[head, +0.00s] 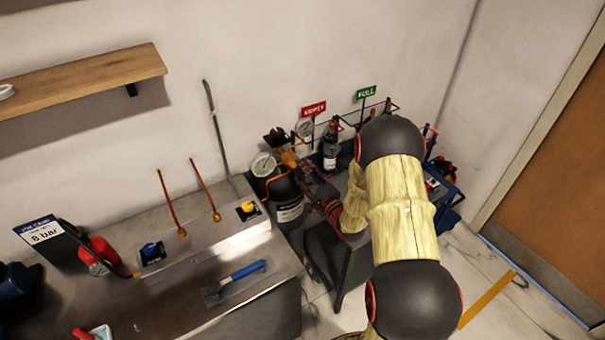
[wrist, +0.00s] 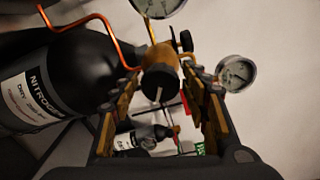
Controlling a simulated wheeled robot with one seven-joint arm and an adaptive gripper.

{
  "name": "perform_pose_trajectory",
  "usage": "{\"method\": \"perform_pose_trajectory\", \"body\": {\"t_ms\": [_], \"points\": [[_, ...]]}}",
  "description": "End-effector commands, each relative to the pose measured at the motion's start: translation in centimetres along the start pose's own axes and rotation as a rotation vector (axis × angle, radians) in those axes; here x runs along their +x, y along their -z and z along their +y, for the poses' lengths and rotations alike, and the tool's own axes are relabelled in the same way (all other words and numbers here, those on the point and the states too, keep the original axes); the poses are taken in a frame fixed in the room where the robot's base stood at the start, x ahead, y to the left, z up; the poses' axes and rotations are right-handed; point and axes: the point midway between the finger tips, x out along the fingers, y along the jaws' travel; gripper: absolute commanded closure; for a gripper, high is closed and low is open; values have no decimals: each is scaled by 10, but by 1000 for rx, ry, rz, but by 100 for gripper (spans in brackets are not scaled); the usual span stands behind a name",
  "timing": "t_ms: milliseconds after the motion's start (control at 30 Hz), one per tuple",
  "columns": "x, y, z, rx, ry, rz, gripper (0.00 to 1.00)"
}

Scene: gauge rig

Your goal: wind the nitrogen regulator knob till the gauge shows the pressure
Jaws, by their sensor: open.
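The black nitrogen cylinder (head: 287,190) stands at the right end of the bench, and its label reads NITROGEN in the wrist view (wrist: 35,95). A brass regulator (wrist: 158,55) sits on top with a dark round knob (wrist: 158,83) bearing a pale line. My gripper (wrist: 163,88) is open, with one finger on either side of the knob; contact cannot be told. One round gauge (wrist: 236,73) is to the right of the knob, another (wrist: 158,6) is cut off at the top. Their readings are too small to read. A card (head: 42,232) reads 8 bar.
The metal bench (head: 215,310) holds a blue-handled trowel (head: 240,275) and a box with copper tubes (head: 210,240). Behind the cylinder, a bottle (head: 330,150) stands near the red EMPTY sign (head: 313,108) and green FULL sign (head: 366,92). A wooden shelf (head: 80,80) is at upper left.

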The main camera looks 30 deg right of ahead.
Motion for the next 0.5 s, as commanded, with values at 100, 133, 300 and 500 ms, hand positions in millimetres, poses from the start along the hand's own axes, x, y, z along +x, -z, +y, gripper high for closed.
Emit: {"method": "perform_pose_trajectory", "body": {"t_ms": [100,133,300,500], "points": [[0,0,0,0,0,-1,50],[0,0,0,0,0,-1,50],[0,0,0,0,1,-1,50],[-16,1,-1,0,1,2,50]]}}
